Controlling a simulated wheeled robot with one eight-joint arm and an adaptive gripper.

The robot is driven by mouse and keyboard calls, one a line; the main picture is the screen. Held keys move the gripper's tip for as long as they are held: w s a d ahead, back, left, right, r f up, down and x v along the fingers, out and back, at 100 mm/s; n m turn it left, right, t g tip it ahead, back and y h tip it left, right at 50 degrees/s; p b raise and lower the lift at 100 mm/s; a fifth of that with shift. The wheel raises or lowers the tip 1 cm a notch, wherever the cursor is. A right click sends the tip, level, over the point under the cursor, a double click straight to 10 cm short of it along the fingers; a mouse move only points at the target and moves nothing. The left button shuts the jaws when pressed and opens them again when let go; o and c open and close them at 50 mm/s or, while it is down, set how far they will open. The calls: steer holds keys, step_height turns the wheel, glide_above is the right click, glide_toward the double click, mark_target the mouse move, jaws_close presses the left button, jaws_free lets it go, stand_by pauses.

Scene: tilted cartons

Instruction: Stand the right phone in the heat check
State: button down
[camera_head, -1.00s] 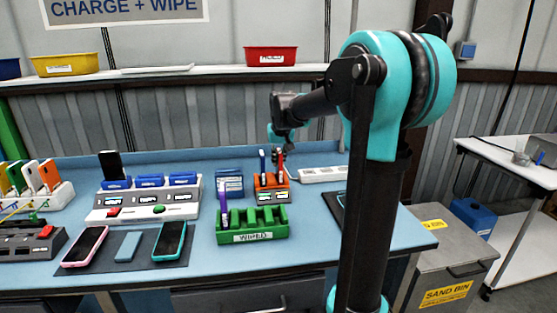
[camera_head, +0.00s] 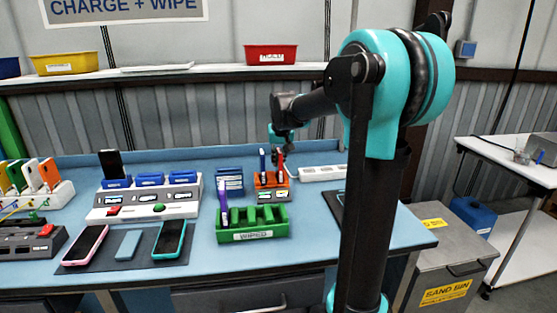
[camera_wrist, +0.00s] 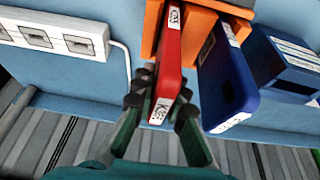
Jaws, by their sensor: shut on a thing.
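My gripper (camera_head: 281,150) is above the orange stand (camera_head: 257,180) at the back of the bench. In the wrist view my gripper (camera_wrist: 160,112) is shut on a red phone (camera_wrist: 172,55), with one finger on each side. The red phone also shows in the head view (camera_head: 280,161). It is upright at the right side of the orange stand (camera_wrist: 199,25); whether it is fully seated is hidden. A blue phone (camera_wrist: 228,85) stands in the slot beside it, also seen in the head view (camera_head: 262,160). No heat check lettering is readable.
A green WIPED rack (camera_head: 252,228) holding a purple phone (camera_head: 223,195) stands in front. A blue box (camera_head: 229,182) is to the left and a white power strip (camera_head: 322,173) to the right. A charging dock (camera_head: 145,205) and a mat with phones lie further left.

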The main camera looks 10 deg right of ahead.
steer(key=c, duration=1.5)
jaws_free()
steer(key=shift+o, duration=0.2)
steer(key=shift+r, duration=0.1)
steer(key=v, duration=1.1)
steer(key=shift+s+r, duration=0.25)
steer(key=shift+r, duration=0.1)
step_height(320, 180, up, 7)
